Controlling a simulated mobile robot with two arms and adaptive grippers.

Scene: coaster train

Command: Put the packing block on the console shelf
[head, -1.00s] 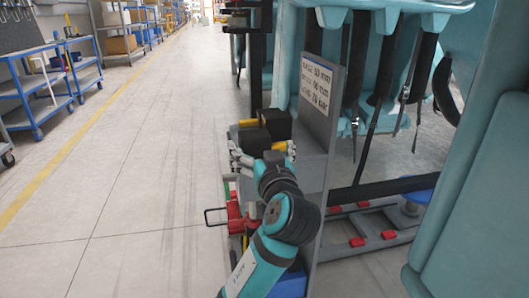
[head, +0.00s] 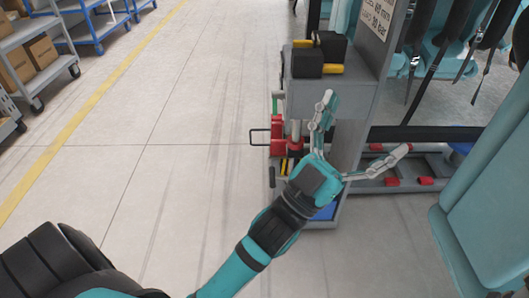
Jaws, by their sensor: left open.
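Two black blocks with yellow bars stand on the grey console shelf (head: 357,82), close together. The front black block (head: 307,63) is near the shelf's left front edge; the rear black block (head: 331,46) is partly hidden behind it. I cannot tell which of them is the packing block. My left gripper (head: 366,122) is wide open and empty, in front of and below the shelf's right part, apart from the blocks. One finger points up across the shelf's front face, the other points right. My right gripper is not in view.
A sign panel (head: 374,38) rises at the shelf's right side. Red equipment (head: 277,135) and a black handle sit below the shelf. A teal padded seat (head: 480,190) stands close at right. Carts and racks (head: 75,15) line the far left; the floor between is clear.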

